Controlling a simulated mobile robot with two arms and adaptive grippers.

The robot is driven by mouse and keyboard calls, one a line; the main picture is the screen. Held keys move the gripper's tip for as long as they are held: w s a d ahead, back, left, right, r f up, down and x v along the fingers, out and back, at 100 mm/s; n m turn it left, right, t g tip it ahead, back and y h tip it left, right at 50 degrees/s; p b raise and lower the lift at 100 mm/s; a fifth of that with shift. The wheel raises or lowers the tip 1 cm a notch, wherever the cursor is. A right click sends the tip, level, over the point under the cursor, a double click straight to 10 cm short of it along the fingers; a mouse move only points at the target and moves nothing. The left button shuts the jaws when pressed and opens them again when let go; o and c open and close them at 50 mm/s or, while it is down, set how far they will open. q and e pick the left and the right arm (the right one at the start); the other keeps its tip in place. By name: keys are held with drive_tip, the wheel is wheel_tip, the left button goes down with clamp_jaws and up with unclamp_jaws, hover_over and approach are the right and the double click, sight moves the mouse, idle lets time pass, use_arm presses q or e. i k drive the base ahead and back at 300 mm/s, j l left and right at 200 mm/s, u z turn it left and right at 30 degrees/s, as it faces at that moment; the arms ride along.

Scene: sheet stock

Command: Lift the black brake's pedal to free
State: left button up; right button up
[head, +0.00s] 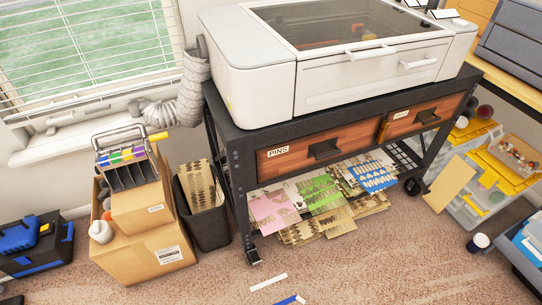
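A black cart (232,130) stands on the carpet in the head view, with a large white machine on top. A black caster (253,257) is under its front left leg. Another black caster (414,187) is under its right end. These look like the places where a brake would sit, but a pedal is too small to make out, and I cannot tell whether it is up or down. Neither of my grippers is recognisable in this view.
A black bin (206,225) and stacked cardboard boxes (140,250) stand left of the cart. Storage boxes (490,180) and a dark cup (478,242) are at the right. Patterned sheets (305,205) fill the lower shelf. Thin strips (268,282) lie on otherwise open carpet in front.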

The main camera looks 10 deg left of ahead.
sight(421, 182)
drive_tip(key=l+u, duration=0.15)
drive_tip(key=u, duration=0.4)
drive_tip(key=z, duration=1.65)
drive_tip(key=i+l, duration=0.55)
drive_tip(key=i, duration=0.05)
